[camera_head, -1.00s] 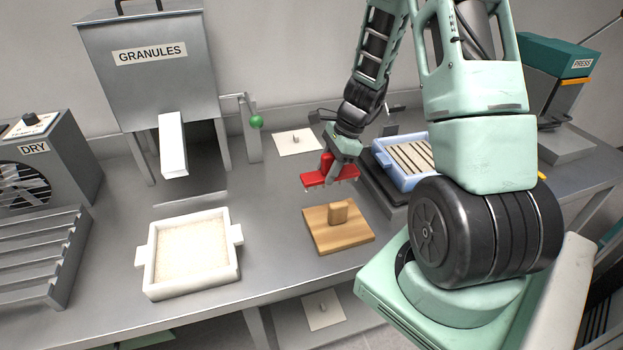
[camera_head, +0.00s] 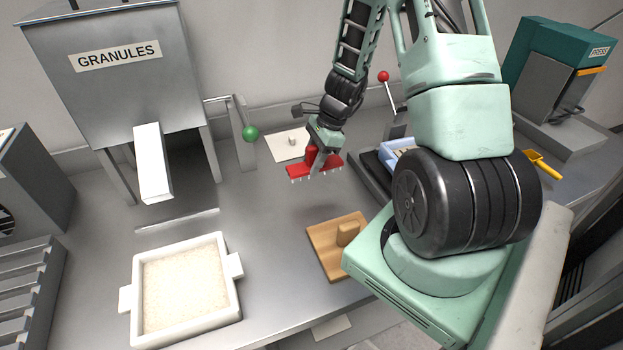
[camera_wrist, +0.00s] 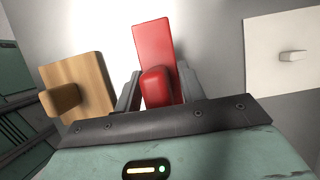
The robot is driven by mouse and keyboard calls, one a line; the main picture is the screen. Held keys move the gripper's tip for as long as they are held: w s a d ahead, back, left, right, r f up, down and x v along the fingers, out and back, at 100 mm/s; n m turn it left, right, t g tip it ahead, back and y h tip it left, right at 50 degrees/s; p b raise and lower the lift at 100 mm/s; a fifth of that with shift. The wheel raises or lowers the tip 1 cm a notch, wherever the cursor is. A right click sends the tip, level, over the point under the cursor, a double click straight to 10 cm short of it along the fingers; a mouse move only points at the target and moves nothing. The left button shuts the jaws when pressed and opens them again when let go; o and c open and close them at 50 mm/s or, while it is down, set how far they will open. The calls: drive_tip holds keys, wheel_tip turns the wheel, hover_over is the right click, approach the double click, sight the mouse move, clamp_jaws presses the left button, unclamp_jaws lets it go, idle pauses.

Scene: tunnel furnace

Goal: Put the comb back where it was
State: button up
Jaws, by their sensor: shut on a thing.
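The comb (camera_head: 299,172) is red with a row of short pale teeth pointing down. My gripper (camera_head: 318,158) is shut on its raised handle and holds it above the bench. In the wrist view the red comb (camera_wrist: 157,50) lies between the two fingers of my gripper (camera_wrist: 156,92). A white square plate with a small peg (camera_head: 289,146) lies on the bench just behind the comb; it also shows at the right of the wrist view (camera_wrist: 284,72). A wooden block with a handle (camera_head: 335,262) rests on the bench in front of the comb.
A white tray of granules (camera_head: 185,285) stands at the front left, below the granules hopper (camera_head: 125,80) and its chute. A green-knobbed lever (camera_head: 250,133) stands left of the white plate. A blue-rimmed tray (camera_head: 397,150) and the press (camera_head: 545,75) are to the right. Bench between is clear.

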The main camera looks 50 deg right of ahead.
drive_tip(key=shift+f, duration=3.35)
drive_tip(key=shift+f, duration=0.1)
drive_tip(key=o, duration=0.9)
drive_tip(key=shift+r+p, duration=0.25)
drive_tip(key=shift+p, duration=0.1)
drive_tip(key=b+v, duration=0.1)
drive_tip(key=v, duration=1)
drive_tip(key=shift+s+d+r+b, duration=0.1)
drive_tip(key=shift+d+r+b, duration=0.1)
drive_tip(key=shift+r+b, duration=0.15)
